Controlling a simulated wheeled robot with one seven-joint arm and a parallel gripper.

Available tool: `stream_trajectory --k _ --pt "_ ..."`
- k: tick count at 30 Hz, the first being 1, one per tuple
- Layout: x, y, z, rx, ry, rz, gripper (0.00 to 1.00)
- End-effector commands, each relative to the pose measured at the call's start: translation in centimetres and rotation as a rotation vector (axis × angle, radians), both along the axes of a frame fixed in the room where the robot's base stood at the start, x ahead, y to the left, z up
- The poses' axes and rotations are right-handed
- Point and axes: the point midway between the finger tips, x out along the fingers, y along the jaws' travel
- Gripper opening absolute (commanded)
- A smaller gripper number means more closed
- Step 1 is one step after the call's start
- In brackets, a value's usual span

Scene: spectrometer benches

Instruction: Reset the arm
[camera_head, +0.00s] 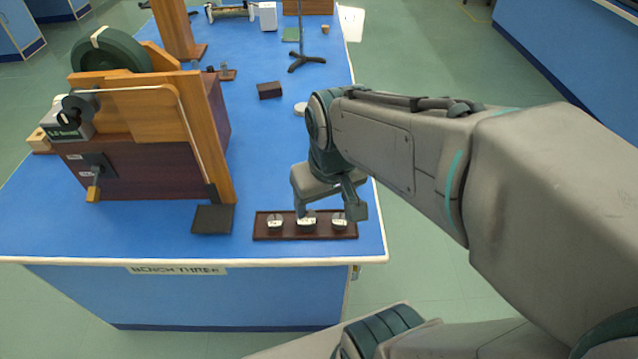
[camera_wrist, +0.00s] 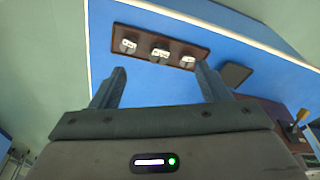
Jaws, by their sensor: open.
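My gripper (camera_head: 331,203) is at the front right of the blue bench, at the end of my arm reaching in from the right. In the wrist view my gripper (camera_wrist: 160,85) shows two dark fingers spread apart with nothing between them. A dark brown tray (camera_head: 263,236) with three small labelled pieces lies below it near the bench's front edge. My gripper partly covers the tray's right side in the head view.
A wooden apparatus (camera_head: 130,150) with a green wheel stands on the left of the bench (camera_head: 300,135). A dark square pad (camera_head: 213,219) lies beside the tray. A small dark block (camera_head: 269,90) and a stand (camera_head: 305,60) are farther back. Open floor lies right of the bench.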

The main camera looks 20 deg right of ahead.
Motion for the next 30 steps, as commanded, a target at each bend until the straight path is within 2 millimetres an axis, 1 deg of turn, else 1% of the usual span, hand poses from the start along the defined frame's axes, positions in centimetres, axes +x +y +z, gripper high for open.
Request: stream_trajectory --k 1,3,7,30 --pt "-0.8 0.0 0.2 0.002 -0.018 -0.025 0.7" --pt "-1.6 0.0 0.3 0.005 -0.031 -0.053 0.7" --pt "-2.4 0.0 0.4 0.007 -0.043 -0.08 0.7" --pt "-2.4 0.0 0.4 0.007 -0.044 -0.083 0.7"
